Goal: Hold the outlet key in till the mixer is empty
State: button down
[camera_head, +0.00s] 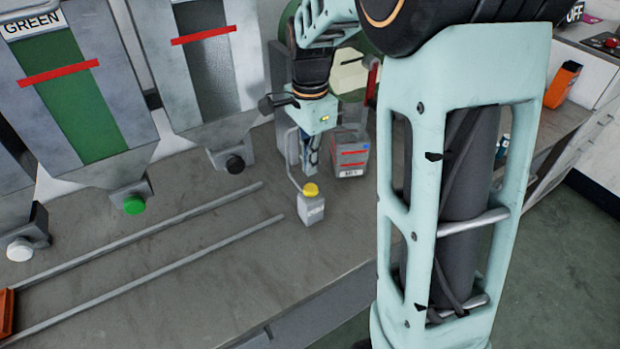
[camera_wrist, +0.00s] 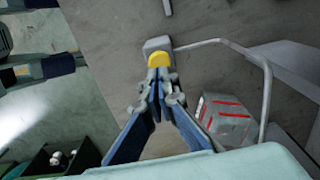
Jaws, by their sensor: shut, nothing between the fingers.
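The yellow key (camera_head: 311,190) sits on top of a small grey block (camera_head: 312,210) at the end of a bent grey tube. The key also shows in the wrist view (camera_wrist: 158,60), straight beyond the fingertips. My gripper (camera_head: 307,172) points down just above the key, its blue fingers together and empty. In the wrist view its fingertips (camera_wrist: 160,80) overlap the key's near edge; I cannot tell whether they press it. The mixer seems to be the green and cream body (camera_head: 349,74), mostly hidden behind my arm, so its contents do not show.
A grey container (camera_head: 350,160) with red lines stands close to the right of my gripper. Hoppers with green (camera_head: 134,205), black (camera_head: 235,164) and white (camera_head: 20,250) knobs stand at left. Two rails (camera_head: 150,270) cross the bench. An orange item (camera_head: 562,84) stands at far right.

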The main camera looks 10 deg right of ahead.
aim_at(310, 188)
jog(key=shift+f, duration=2.35)
